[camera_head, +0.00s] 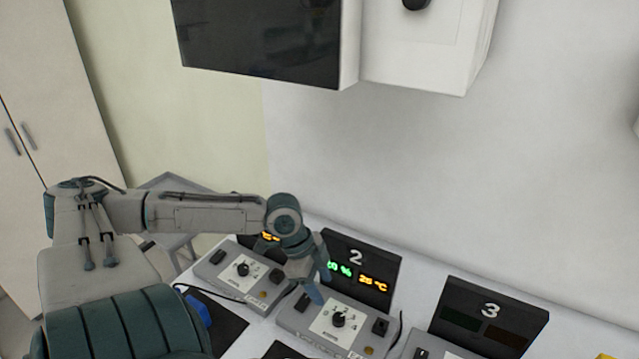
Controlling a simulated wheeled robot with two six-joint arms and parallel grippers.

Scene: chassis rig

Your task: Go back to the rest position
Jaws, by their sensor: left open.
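My left arm reaches in from the left, and its wrist is bent downward over the table. My left gripper (314,290) points down between the first control box (222,262) and the second control box (298,318). It is open with nothing seen between its fingers, and it is small and partly hidden by the wrist. I cannot tell whether it touches the second box. My right gripper is not in view.
Display 2 (345,284) is lit green and orange; display 3 (462,303) is dark. Another lit display is mostly hidden behind my wrist. A dark screen (265,40) and white wall box (420,55) hang above. A cabinet (45,110) stands at left.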

